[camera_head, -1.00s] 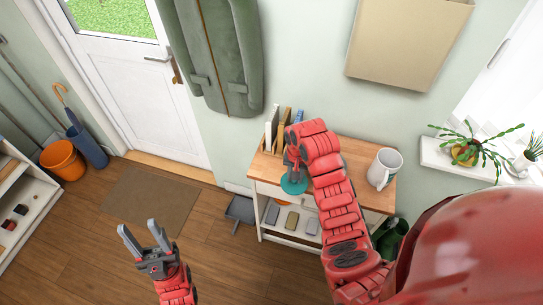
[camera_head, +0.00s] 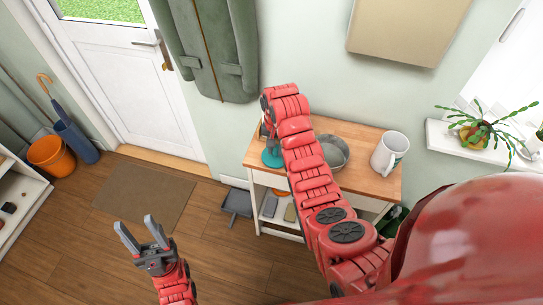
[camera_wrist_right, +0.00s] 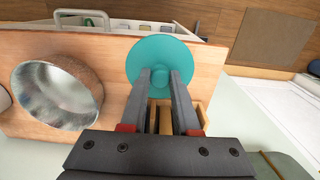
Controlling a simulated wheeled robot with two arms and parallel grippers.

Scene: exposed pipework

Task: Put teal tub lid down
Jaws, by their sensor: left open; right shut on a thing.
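The teal tub lid (camera_wrist_right: 163,58) is a round disc with a small knob at its centre. My right gripper (camera_wrist_right: 162,78) is shut on the lid, at its knob, in the right wrist view. In the head view the lid (camera_head: 271,159) shows at the left end of the wooden tabletop (camera_head: 364,181), partly hidden by my right arm. I cannot tell whether it touches the wood. My left gripper (camera_head: 140,232) is open and empty above the floor, far from the table.
A grey metal bowl (camera_head: 333,151) and a white mug (camera_head: 389,153) stand on the tabletop; the bowl (camera_wrist_right: 56,93) also shows in the right wrist view. A wooden rack (camera_wrist_right: 188,114) lies close beside the lid. A potted plant (camera_head: 476,134) stands on the sill at right.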

